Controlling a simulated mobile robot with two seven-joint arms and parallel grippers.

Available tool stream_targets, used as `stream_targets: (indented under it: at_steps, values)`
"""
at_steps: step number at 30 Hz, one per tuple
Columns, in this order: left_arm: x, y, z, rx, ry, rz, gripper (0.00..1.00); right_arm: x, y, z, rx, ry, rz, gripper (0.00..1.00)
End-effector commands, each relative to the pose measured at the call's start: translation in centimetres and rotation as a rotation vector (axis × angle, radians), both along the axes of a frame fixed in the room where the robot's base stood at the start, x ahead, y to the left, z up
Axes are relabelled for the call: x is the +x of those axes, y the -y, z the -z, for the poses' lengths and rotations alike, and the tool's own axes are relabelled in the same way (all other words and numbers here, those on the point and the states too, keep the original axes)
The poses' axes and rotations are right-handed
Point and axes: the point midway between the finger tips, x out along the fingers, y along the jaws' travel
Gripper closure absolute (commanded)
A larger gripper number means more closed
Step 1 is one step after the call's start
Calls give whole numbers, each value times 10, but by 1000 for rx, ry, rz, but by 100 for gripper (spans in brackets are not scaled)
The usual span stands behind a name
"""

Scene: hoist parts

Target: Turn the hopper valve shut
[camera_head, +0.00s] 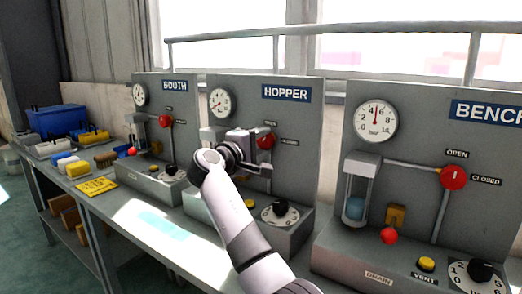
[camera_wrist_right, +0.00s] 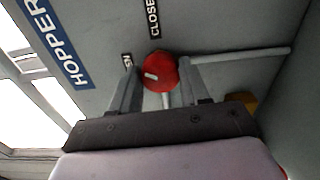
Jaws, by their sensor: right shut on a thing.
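The hopper valve is a red round knob (camera_head: 266,142) on the grey panel with the HOPPER sign (camera_head: 286,93). My right gripper (camera_head: 259,146) is at this knob, partly covering it in the head view. In the right wrist view the knob (camera_wrist_right: 161,70) sits between the two fingers, and the gripper is shut on it. A short white mark on the knob lies roughly left-right there, nearer in line with the partly hidden OPEN label (camera_wrist_right: 127,60) than with the CLOSED label (camera_wrist_right: 153,18). My left gripper is not in view.
The BENCH panel (camera_head: 415,90) with its own red valve (camera_head: 453,177) stands at right, the BOOTH panel (camera_head: 150,100) at left. A hopper dial knob (camera_head: 280,208) is below my wrist. A blue bin (camera_head: 58,120) and several blocks lie at far left. A rail (camera_head: 400,33) runs behind.

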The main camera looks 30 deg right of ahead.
Motion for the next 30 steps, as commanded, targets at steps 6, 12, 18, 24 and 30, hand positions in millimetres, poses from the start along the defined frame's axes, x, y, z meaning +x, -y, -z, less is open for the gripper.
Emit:
stream_targets:
  at_steps: [6, 12, 18, 24, 30]
  values:
    - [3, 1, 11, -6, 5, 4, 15, 0, 0, 4, 80, 192, 1, 85]
    - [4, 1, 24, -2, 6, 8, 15, 0, 0, 4, 152, 367, 2, 85]
    - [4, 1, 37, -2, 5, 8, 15, 0, 0, 4, 224, 541, 2, 85]
    - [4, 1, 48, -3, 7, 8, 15, 0, 0, 4, 291, 701, 2, 85]
    - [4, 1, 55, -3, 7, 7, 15, 0, 0, 4, 344, 827, 2, 85]
